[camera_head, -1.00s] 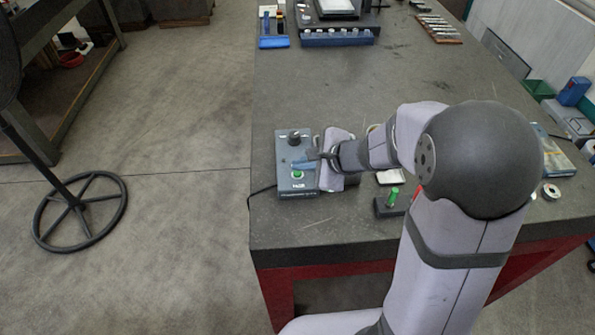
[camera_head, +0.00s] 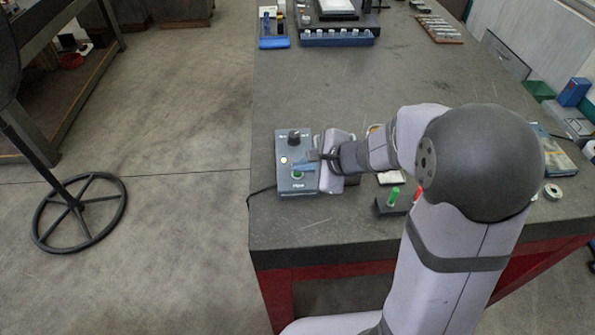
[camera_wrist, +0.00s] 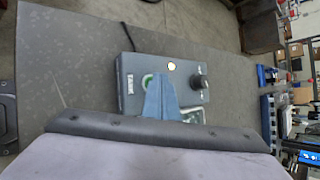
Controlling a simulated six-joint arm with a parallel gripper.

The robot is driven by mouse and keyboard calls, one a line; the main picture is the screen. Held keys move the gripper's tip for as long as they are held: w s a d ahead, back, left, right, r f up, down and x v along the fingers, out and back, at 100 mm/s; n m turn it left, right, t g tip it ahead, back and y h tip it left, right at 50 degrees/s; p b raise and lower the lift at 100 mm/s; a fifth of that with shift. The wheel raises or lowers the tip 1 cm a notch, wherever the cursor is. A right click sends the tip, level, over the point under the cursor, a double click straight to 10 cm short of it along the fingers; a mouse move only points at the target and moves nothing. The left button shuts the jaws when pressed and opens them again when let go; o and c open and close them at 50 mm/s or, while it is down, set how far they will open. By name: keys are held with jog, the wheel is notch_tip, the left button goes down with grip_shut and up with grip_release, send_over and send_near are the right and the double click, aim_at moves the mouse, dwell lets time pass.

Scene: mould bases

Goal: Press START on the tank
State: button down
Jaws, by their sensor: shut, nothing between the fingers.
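The tank's control box (camera_head: 286,186) is a grey-blue box near the left edge of the bench, with a black knob (camera_head: 294,137) on top. A green button (camera_head: 297,174) sits on its face, and a small pale lamp (camera_head: 284,160) glows. In the wrist view the box (camera_wrist: 133,66) shows the green button (camera_wrist: 147,80), the lit lamp (camera_wrist: 171,66) and the knob (camera_wrist: 199,82). My gripper (camera_head: 301,166) is shut and empty, its blue fingers over the box beside the green button. In the wrist view the fingertips (camera_wrist: 160,82) partly cover the button's edge. I cannot tell whether they touch.
A small black block with a green peg (camera_head: 393,197) stands near the front edge, to the right of the box. A blue rack (camera_head: 337,38) stands at the back. A cable (camera_head: 262,190) runs off the bench's left edge. The middle of the bench is clear.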

aim_at(301, 177)
jog(key=shift+r, duration=0.1)
jog(key=shift+r+p, duration=0.55)
jog(key=shift+r, duration=0.05)
jog(key=shift+r, duration=0.1)
notch_tip(301, 177, up, 5)
jog(key=p, duration=0.4)
dwell(0.4)
dwell(0.6)
